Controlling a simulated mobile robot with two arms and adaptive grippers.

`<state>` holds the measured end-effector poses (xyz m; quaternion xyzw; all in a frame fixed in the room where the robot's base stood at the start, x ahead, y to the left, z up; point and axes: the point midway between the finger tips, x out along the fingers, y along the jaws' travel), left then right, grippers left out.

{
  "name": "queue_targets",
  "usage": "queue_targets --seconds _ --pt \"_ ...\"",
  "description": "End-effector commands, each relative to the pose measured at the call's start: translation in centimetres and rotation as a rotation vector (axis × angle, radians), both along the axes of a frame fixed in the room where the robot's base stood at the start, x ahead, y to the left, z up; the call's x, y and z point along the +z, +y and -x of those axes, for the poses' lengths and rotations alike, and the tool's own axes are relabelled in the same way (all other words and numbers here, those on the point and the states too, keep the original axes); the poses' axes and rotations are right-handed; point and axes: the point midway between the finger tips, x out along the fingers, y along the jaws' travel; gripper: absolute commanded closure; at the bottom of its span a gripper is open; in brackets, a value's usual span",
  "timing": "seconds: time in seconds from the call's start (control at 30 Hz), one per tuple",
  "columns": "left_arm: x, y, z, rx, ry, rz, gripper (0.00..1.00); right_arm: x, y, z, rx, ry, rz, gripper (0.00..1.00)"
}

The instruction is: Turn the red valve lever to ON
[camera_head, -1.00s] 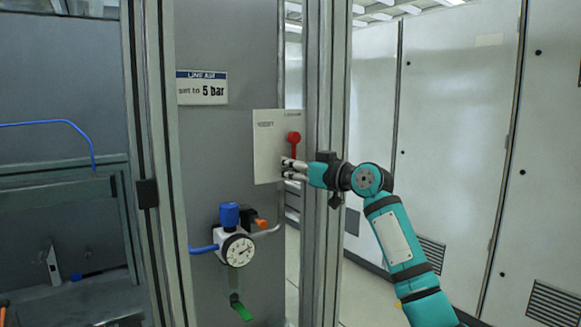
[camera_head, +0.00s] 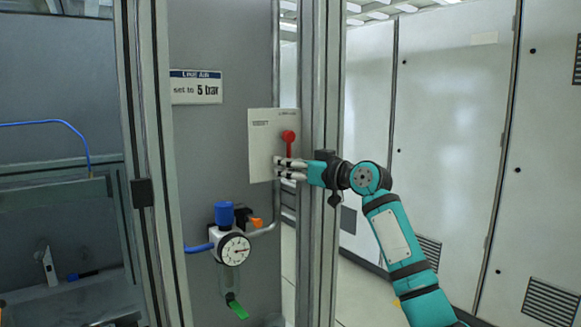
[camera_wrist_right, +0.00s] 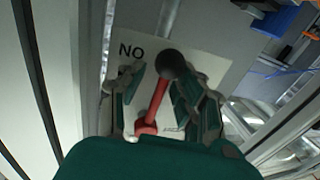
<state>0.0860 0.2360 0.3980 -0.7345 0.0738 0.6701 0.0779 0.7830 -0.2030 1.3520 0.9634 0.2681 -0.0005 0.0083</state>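The red valve lever (camera_head: 288,141) is on a white plate (camera_head: 262,150) on the grey panel. Its round red hub is at the top and its arm runs down behind my right gripper (camera_head: 289,169). In the right wrist view, the red lever arm (camera_wrist_right: 155,103) ends in a dark ball knob (camera_wrist_right: 171,63). The knob lies close to lettering on the plate that reads "NO" in this view, apparently ON upside down. My right gripper's fingers (camera_wrist_right: 162,92) are open on either side of the lever, with a gap on the left. My left gripper is not in view.
Below the plate are a pressure gauge (camera_head: 235,249), a blue knob (camera_head: 225,214) and a green handle (camera_head: 236,306). A "Line Air, set to 5 bar" sign (camera_head: 196,88) is at upper left. A metal post (camera_head: 320,90) stands beside the plate. Tall cabinets (camera_head: 450,120) stand at right.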

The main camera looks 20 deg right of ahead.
Motion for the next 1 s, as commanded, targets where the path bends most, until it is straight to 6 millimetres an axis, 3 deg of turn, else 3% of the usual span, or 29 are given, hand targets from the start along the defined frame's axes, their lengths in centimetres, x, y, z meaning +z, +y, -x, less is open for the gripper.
queue_targets --seconds 0.27,0.7,1.0 --pt "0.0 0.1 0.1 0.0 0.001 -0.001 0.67 0.0 -1.0 1.5 -0.001 -0.002 0.001 0.67" --pt "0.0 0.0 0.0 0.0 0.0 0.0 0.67 0.0 -5.5 8.9 -0.003 0.0 0.002 0.67" --pt "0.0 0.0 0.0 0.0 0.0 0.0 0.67 0.0 -6.3 10.4 -0.002 0.0 0.001 0.67"
